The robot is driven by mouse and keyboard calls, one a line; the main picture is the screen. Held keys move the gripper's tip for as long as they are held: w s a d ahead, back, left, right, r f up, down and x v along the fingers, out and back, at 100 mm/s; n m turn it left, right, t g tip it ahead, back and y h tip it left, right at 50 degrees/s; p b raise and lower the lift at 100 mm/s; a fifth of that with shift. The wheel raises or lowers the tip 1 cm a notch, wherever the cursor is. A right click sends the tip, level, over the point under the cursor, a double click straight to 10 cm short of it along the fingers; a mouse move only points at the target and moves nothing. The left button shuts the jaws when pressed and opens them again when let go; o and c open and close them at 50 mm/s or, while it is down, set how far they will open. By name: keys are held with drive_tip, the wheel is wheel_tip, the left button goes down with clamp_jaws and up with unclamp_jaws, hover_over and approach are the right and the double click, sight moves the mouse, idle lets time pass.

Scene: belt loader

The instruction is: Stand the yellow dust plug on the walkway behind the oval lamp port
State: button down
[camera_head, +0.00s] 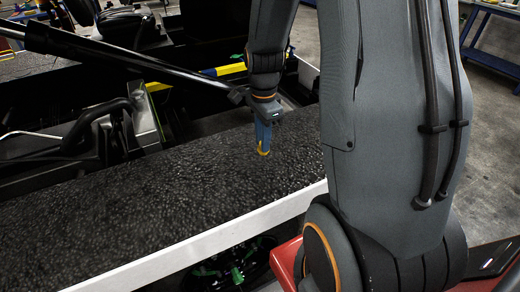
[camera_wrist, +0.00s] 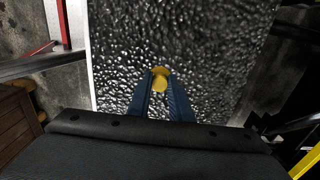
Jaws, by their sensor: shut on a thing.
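The yellow dust plug (camera_wrist: 160,78) is held between the blue fingertips of my gripper (camera_wrist: 160,95) in the wrist view. In the head view the plug (camera_head: 263,150) shows as a small yellow piece at the tips of my gripper (camera_head: 263,142), which points down over the black textured walkway (camera_head: 130,215). The gripper is shut on the plug. Whether the plug touches the walkway cannot be told. I cannot make out the oval lamp port in either view.
A white edge strip (camera_head: 215,240) runs along the walkway's near side. A black strut (camera_head: 120,58) slants down towards my gripper from the upper left. Black hoses (camera_head: 100,115) and a metal box (camera_head: 143,118) lie beyond the walkway. The walkway left of my gripper is bare.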

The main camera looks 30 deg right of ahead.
drive_tip(key=shift+f+p, duration=0.3)
drive_tip(key=shift+f, duration=1.75)
drive_tip(key=c, duration=1.6)
unclamp_jaws()
drive_tip(key=shift+r, duration=0.1)
